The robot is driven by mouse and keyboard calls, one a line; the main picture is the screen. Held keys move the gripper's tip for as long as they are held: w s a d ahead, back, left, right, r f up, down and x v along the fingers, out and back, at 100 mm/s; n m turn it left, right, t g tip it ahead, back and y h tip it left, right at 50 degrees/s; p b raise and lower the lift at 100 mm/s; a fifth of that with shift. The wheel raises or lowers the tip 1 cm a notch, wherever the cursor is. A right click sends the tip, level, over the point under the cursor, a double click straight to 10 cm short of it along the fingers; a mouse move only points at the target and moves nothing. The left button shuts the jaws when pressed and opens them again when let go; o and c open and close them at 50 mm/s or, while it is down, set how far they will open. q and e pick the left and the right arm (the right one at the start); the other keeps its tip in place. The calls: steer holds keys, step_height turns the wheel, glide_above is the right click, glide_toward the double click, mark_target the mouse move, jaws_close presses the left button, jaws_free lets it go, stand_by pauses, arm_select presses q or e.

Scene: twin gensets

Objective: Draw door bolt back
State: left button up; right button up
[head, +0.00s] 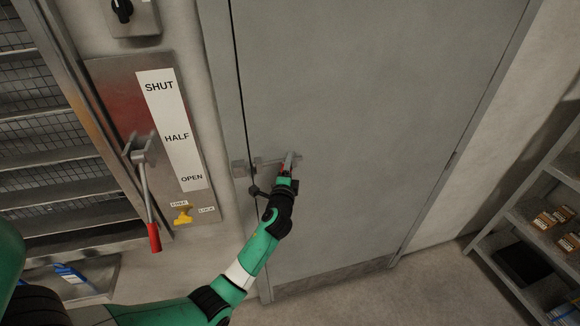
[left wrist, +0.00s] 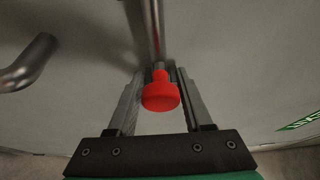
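The grey door (head: 360,110) stands closed in its frame in the head view. The door bolt (head: 267,161) lies across the door's left edge, partly hidden by my left gripper. Its handle ends in a red knob (left wrist: 160,95), seen in the left wrist view with a metal stem (left wrist: 154,30) behind it. My left gripper (head: 287,170) is at the bolt handle. In the left wrist view its two fingers (left wrist: 160,88) lie one on each side of the knob and appear closed against it. My right gripper is not in view.
A lever (head: 148,195) with a red grip hangs on a SHUT/HALF/OPEN plate (head: 108,90) left of the door. A yellow knob (head: 183,214) sits low on that plate. Shelves with boxes (head: 553,217) stand at the right. A curved metal handle (left wrist: 28,62) shows in the left wrist view.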

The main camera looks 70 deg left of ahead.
arm_select(q)
steer(key=shift+o, duration=1.1)
steer(key=v, duration=1.1)
steer(key=shift+s+d+p, duration=0.2)
steer(key=shift+d+p, duration=0.05)
steer(key=shift+p, duration=0.1)
